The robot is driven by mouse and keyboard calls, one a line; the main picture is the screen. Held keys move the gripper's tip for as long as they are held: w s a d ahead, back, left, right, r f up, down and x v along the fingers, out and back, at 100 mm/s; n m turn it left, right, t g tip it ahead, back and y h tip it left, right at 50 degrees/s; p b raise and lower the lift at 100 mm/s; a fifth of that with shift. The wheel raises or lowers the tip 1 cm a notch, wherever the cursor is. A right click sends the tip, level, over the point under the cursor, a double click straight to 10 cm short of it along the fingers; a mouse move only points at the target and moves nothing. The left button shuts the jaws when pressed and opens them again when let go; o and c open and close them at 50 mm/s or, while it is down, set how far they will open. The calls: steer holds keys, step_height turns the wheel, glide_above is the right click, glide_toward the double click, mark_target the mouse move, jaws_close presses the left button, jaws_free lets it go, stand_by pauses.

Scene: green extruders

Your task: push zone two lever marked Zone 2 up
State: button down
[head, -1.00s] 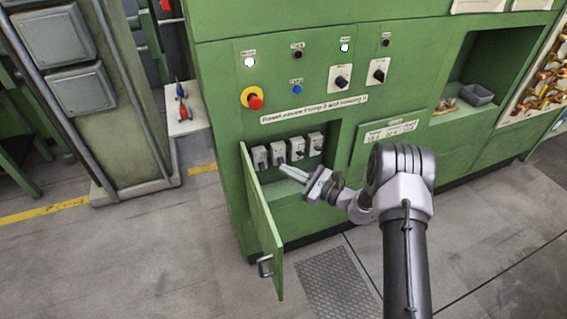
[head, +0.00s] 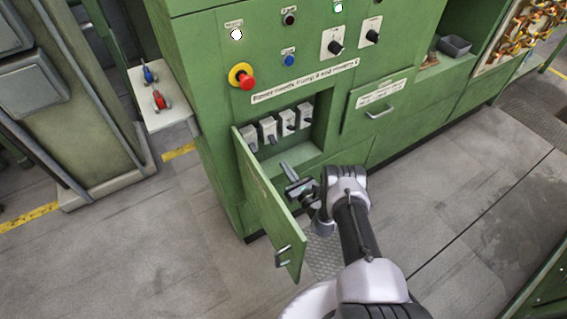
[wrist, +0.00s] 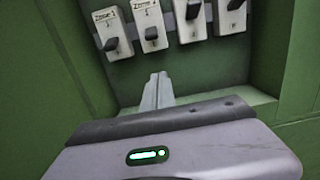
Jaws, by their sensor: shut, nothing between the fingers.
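The Zone 2 switch (wrist: 148,28) is a white box with a dark lever (wrist: 151,33), second from the left in the cabinet recess. Its lever sits in the lower part of the box, pointing down. In the head view the Zone 2 switch (head: 268,129) shows small behind the open door. My gripper (wrist: 158,78) is shut and empty, its fingertips below the Zone 2 switch and apart from it. In the head view my gripper (head: 287,168) is at the recess opening, lower than the switches.
The Zone 1 switch (wrist: 112,30) is just left, its lever down. A third switch (wrist: 190,18) and a fourth (wrist: 230,15) stand to the right. The open green door (head: 265,200) flanks my gripper on the left. A recess ledge (head: 300,165) lies below the switches.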

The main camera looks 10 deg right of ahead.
mark_target(273, 140)
steer(key=f+b+x, duration=0.1)
steer(key=b+x, duration=0.2)
steer(key=x, duration=0.5)
steer(key=r, duration=0.1)
steer(key=s+r+p, duration=0.1)
steer(key=r, duration=0.2)
steer(key=shift+s+d+r, duration=0.2)
steer(key=shift+s+r, duration=0.15)
steer(key=shift+s, duration=0.05)
steer(key=shift+d+r, duration=0.1)
steer(key=shift+d, duration=0.05)
